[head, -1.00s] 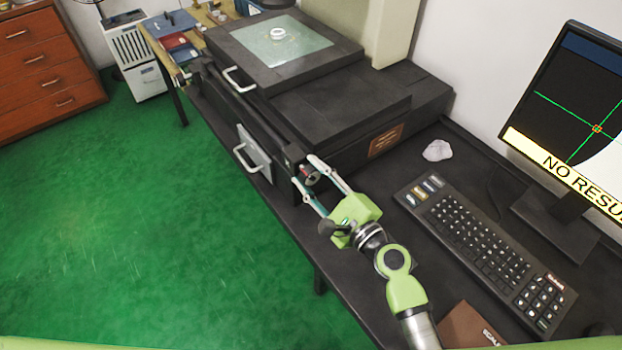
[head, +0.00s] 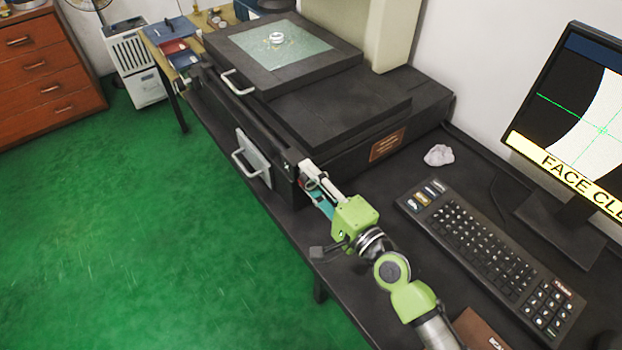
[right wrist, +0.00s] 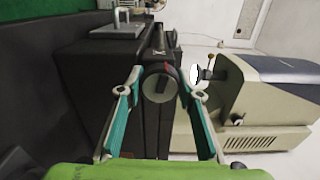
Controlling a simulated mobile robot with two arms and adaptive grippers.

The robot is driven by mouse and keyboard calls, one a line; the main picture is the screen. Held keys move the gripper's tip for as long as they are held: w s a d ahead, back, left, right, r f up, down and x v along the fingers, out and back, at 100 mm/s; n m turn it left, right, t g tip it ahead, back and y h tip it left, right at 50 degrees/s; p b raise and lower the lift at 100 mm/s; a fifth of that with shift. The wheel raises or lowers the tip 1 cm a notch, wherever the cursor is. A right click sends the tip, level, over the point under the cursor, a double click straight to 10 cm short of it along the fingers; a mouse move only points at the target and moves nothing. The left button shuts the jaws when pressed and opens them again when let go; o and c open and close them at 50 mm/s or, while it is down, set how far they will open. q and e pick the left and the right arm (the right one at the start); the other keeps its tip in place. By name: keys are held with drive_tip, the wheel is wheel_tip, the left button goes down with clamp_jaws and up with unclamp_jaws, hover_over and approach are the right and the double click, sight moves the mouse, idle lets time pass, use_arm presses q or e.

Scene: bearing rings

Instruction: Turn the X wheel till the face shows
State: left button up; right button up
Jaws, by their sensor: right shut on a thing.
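The X wheel (right wrist: 157,84) is a dark round knob with a pale face and a red mark at its rim, under an X on the black stage bar. My right gripper (right wrist: 158,88) has its teal-padded fingers on either side of the wheel and is shut on it. In the head view my right gripper (head: 314,184) is at the bar's near end and mostly hides the wheel. The monitor (head: 600,120) shows a broad white curved band under a green cross, with a yellow banner starting "FACE CLE", cut off at the edge. My left gripper is out of view.
A pale ring (head: 277,38) lies on the glass plate (head: 300,52) of the black stage. A keyboard (head: 490,245) and a crumpled pale cloth (head: 438,155) lie right of my right arm. A white handle (head: 247,165) sticks out at the bench front.

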idle(0.3)
drive_tip(key=o, duration=1.1)
drive_tip(key=v, duration=1.2)
